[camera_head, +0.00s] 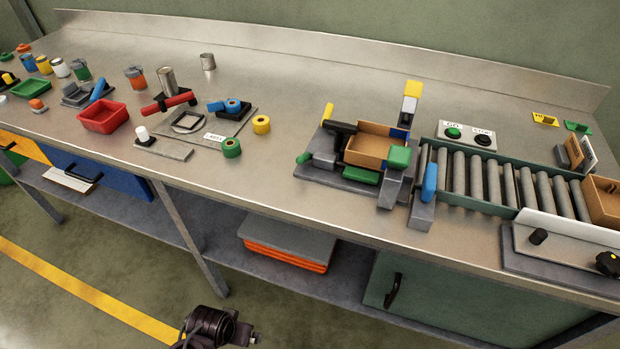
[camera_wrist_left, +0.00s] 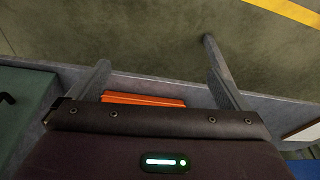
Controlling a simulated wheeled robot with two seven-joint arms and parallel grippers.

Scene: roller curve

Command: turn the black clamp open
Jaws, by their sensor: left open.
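A black clamp bar (camera_head: 340,128) lies across the grey fixture at the left end of the roller conveyor, in the head view. It is beside the upper left corner of an open brown box (camera_head: 372,151) in that fixture; whether it presses on the box I cannot tell. My left gripper (camera_wrist_left: 157,58) shows in the left wrist view with its two fingers wide apart and nothing between them. It points past the bench's lower shelf toward the floor, away from the clamp. A dark part of my arm shows at the bottom of the head view. My right gripper is not in view.
Grey rollers (camera_head: 505,183) run right toward another brown box (camera_head: 603,200). A panel with black knobs (camera_head: 538,236) stands at the front right. A blue-ended lever (camera_head: 429,182) and yellow-topped post (camera_head: 412,92) flank the fixture.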

